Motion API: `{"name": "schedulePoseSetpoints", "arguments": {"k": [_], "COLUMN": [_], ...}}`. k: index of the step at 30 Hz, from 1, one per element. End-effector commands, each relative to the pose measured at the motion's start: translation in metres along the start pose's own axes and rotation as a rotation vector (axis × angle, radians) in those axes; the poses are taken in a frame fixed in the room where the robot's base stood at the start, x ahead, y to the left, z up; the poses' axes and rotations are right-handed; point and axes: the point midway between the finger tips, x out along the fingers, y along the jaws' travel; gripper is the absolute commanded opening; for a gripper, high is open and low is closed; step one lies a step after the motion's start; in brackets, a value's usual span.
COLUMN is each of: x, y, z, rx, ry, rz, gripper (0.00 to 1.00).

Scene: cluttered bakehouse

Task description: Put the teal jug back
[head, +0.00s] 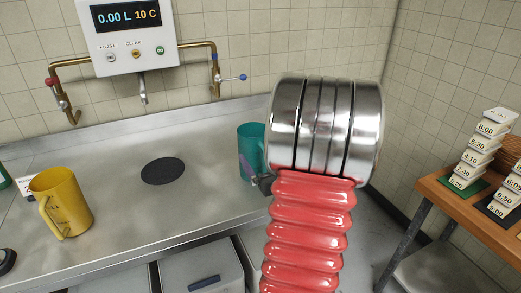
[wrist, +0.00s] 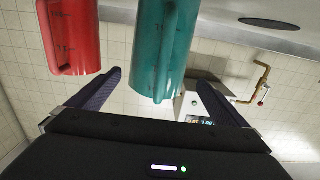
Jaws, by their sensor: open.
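The teal jug (head: 251,146) stands on the metal counter, its right side hidden behind my arm in the head view. In the wrist view, which is turned over, the teal jug (wrist: 165,48) shows large between the two fingers of my gripper (wrist: 164,78). Gaps show on both sides of it, and the fingers are apart. A red jug (wrist: 72,38) is beside it, outside the left finger. In the head view only a small part of my gripper (head: 258,181) shows beside the teal jug; the rest is hidden.
A dark round disc (head: 162,171) lies on the counter (head: 125,205) below a wall dispenser (head: 127,38) with a spout and brass pipes. A yellow jug (head: 62,203) stands at the left. A wooden table (head: 470,210) with numbered tags is at the right. Counter around the disc is clear.

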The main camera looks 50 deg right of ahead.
Motion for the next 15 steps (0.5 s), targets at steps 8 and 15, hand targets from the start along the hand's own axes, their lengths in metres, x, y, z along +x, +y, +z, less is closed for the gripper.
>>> {"name": "schedulePoseSetpoints", "arguments": {"k": [8, 15], "x": [-0.037, -0.043], "y": [0.001, 0.0], "z": [0.0, 0.0], "rx": [0.0, 0.0], "ry": [-0.001, 0.0], "rz": [0.002, 0.0], "gripper": [0.98, 0.98]}}
